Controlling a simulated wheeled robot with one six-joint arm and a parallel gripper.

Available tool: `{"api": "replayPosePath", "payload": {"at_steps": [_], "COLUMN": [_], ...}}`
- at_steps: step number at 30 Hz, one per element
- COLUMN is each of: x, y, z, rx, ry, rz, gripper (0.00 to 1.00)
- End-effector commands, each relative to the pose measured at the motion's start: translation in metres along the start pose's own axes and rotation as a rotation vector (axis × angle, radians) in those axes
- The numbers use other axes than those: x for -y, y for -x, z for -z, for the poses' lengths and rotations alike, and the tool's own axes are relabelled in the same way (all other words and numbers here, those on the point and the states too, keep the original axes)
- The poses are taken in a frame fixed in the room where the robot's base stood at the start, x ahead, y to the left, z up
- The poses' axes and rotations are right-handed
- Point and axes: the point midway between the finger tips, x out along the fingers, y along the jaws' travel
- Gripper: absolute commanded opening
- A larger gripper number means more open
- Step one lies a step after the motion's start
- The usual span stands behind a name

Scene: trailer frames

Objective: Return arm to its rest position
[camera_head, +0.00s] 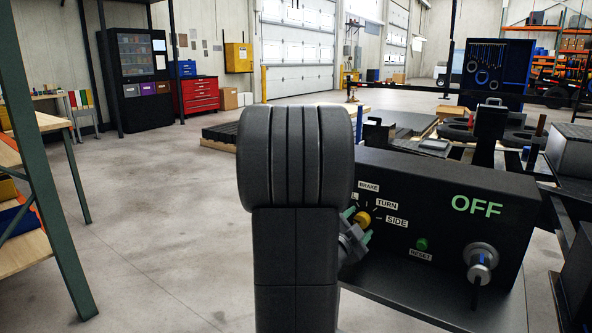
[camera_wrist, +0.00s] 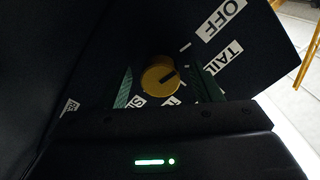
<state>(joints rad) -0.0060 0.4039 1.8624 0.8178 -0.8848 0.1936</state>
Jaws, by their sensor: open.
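My gripper (camera_head: 357,226) is open in front of the black control box (camera_head: 440,185), partly hidden behind my arm in the head view. In the wrist view its green fingertips (camera_wrist: 166,86) stand on either side of the yellow knob (camera_wrist: 158,76), with visible gaps to it. The knob's dark mark slants to the upper right, towards the OFF (camera_wrist: 222,18) and TAIL (camera_wrist: 222,60) labels; which one it marks I cannot tell. In the head view the knob (camera_head: 363,217) sits among the BRAKE, TURN and SIDE labels. My upright arm fills the middle.
A wooden shelf (camera_head: 30,255) with a green post stands at the left. Open concrete floor (camera_head: 165,220) lies between shelf and arm.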

Motion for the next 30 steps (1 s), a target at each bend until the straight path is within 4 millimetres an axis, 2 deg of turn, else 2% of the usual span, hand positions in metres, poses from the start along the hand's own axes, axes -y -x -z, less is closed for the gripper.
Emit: {"api": "replayPosePath", "payload": {"at_steps": [1, 4, 30], "x": [-0.0024, -0.0012, 0.0029], "y": [-0.0111, -0.0065, -0.0059], "z": [-0.0001, -0.0011, 0.0015], "rx": [-0.003, 0.000, -0.001], "ry": [0.000, -0.105, -0.911], "rz": [-0.003, 0.001, 0.001], "gripper": [0.58, 0.58, 0.58]}}
